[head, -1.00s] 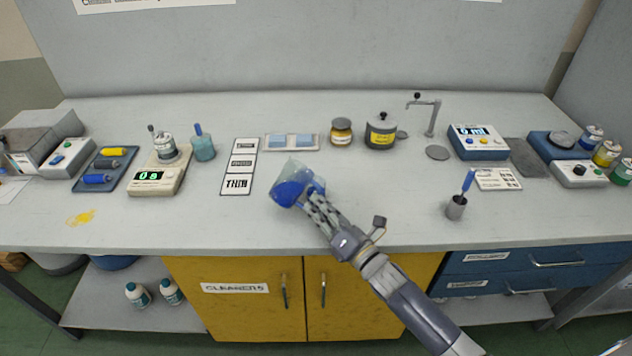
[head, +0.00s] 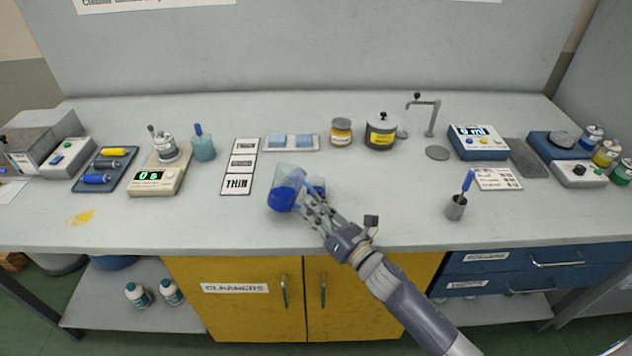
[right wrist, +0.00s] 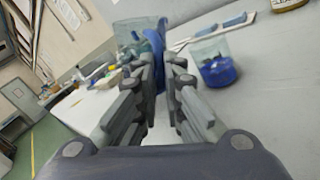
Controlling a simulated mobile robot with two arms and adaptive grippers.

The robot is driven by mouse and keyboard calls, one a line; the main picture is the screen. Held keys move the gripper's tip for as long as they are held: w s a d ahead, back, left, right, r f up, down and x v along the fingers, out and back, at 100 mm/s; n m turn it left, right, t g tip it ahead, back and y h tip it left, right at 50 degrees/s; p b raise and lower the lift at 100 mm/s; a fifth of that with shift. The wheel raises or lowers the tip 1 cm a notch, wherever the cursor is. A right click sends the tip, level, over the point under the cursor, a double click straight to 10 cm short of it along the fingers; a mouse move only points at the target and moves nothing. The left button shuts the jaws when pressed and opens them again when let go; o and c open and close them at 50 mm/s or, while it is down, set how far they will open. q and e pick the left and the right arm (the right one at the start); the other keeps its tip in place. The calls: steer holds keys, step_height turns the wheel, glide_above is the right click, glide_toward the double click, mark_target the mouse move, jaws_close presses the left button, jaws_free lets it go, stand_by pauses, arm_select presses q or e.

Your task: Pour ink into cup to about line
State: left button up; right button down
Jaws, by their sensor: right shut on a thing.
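My right gripper (head: 312,208) is shut on the blue handle of a clear jug (head: 287,171) with dark blue ink in its lower part. The jug is nearly upright, slightly tilted, left of the cup. In the right wrist view the jug (right wrist: 128,30) shows beyond my fingers (right wrist: 160,62). The clear cup (right wrist: 212,50) stands on the bench beside the gripper with blue ink in its lower part. In the head view the cup (head: 318,183) is partly hidden behind my gripper and the handle. I cannot make out a line on it. My left gripper is not in view.
Printed cards (head: 237,184) lie left of the jug. A tray with blue pads (head: 291,150), an amber jar (head: 341,132) and a grey pot (head: 381,133) stand behind. A small cup with a blue tool (head: 456,207) stands right. The front bench between is clear.

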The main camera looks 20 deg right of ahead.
steer(key=shift+a+f+n+b, duration=0.3)
steer(key=shift+f+n, duration=0.2)
steer(key=shift+f, duration=0.1)
steer(key=shift+r+n, duration=0.3)
steer(key=shift+s+a+r+n+p, duration=0.15)
steer(key=shift+a+n, duration=0.1)
steer(key=shift+n, duration=0.5)
steer(key=shift+s+a+r+n+p, duration=0.15)
steer(key=shift+a+n, duration=0.1)
steer(key=shift+n, duration=0.5)
